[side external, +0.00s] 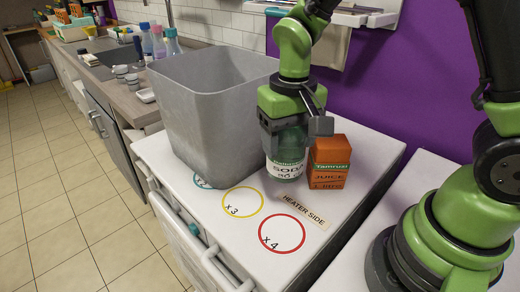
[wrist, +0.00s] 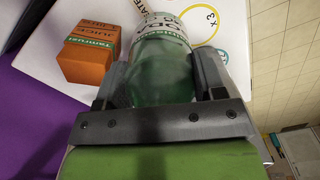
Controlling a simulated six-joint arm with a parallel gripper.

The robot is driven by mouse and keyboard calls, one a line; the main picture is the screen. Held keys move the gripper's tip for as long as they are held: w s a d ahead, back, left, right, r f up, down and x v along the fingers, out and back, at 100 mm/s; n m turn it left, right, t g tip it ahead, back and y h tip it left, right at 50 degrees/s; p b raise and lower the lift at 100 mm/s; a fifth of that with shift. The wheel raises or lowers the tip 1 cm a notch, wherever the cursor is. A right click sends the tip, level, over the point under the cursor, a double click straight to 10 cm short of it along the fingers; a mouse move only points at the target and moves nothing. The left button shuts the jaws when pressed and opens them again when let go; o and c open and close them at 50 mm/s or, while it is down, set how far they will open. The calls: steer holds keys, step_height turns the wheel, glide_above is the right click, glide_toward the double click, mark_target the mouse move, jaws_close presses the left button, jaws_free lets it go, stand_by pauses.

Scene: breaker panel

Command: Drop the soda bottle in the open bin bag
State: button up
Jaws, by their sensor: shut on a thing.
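The green soda bottle (side external: 286,168) with a white label stands upright on the white cabinet top, or just above it; I cannot tell which. My gripper (side external: 294,122) is shut on its upper part from above. In the wrist view the bottle (wrist: 162,62) sits between the two fingers of my gripper (wrist: 165,85), label facing away toward the top. A large grey open bin (side external: 205,110) stands just left of the bottle in the side view. Its inside is mostly hidden, and I cannot make out a separate bag in it.
An orange juice carton (side external: 329,163) stands close to the right of the bottle, and shows in the wrist view (wrist: 88,52). The white top (side external: 255,235) has yellow and red circles and is clear in front. A counter with bottles (side external: 158,42) lies behind left.

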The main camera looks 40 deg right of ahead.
steer(key=d+n, duration=0.1)
steer(key=d+r+n, duration=0.1)
steer(key=d, duration=0.1)
steer(key=d+n, duration=0.1)
steer(key=n, duration=0.1)
steer(key=shift+w+d+r, duration=0.15)
steer(key=shift+w+r, duration=0.05)
steer(key=shift+r, duration=0.2)
